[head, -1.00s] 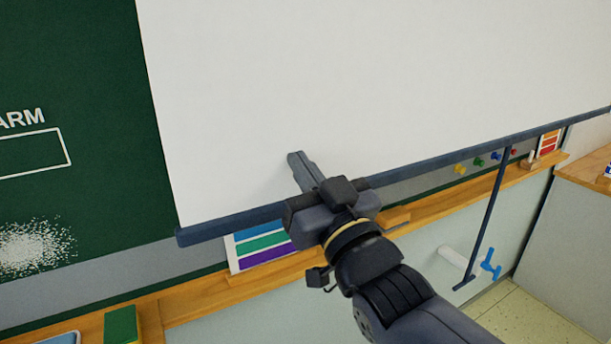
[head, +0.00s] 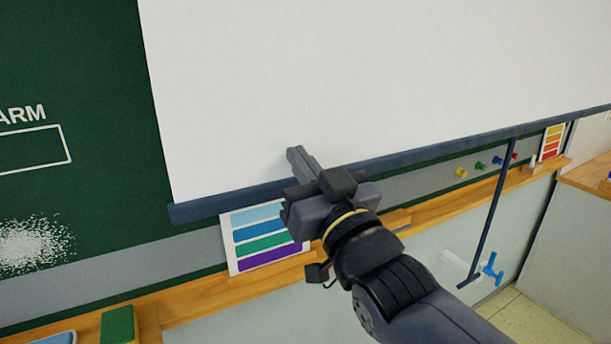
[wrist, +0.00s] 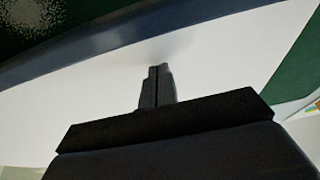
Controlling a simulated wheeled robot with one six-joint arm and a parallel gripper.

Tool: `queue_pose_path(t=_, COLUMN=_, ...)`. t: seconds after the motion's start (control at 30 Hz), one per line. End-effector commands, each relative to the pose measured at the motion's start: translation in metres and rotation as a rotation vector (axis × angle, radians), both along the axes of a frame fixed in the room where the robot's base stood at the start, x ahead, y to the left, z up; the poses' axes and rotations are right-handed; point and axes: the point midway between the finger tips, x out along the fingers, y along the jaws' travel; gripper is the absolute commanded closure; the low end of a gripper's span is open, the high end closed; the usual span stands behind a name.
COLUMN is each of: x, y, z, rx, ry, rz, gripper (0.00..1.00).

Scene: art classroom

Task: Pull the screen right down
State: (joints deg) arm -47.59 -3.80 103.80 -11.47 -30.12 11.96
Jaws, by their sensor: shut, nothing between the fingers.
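The white projection screen (head: 380,80) hangs in front of the green chalkboard, with a dark blue bar (head: 235,203) along its lower edge. The bar sits above the wooden ledge, sloping up to the right in the head view. A dark rod (head: 492,205) hangs from the bar's right part, ending in a short crosspiece. My gripper (head: 297,155) is shut and empty, its fingertips in front of the white sheet just above the bar. In the wrist view the shut fingers (wrist: 157,75) point at the sheet, near the bar (wrist: 110,42). I cannot tell whether they touch it.
A wooden ledge (head: 200,301) runs below the screen, with a colour card (head: 262,240) and a green block (head: 118,325). Coloured pins (head: 480,165) and a warm-coloured card (head: 551,142) are at right. A blue fixture (head: 491,268) is near the rod's lower end.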

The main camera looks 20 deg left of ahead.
Motion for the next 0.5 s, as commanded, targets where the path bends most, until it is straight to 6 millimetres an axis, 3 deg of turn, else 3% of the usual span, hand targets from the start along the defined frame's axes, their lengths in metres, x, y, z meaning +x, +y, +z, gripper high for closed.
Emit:
queue_pose_path(t=0.03, x=-0.003, y=-0.004, z=0.007, rx=0.004, ry=-0.003, rz=-0.001, gripper=1.0)
queue_pose_path(t=0.5, x=-0.048, y=-0.065, z=-0.02, rx=0.008, ry=-0.008, rz=-0.002, gripper=1.0)
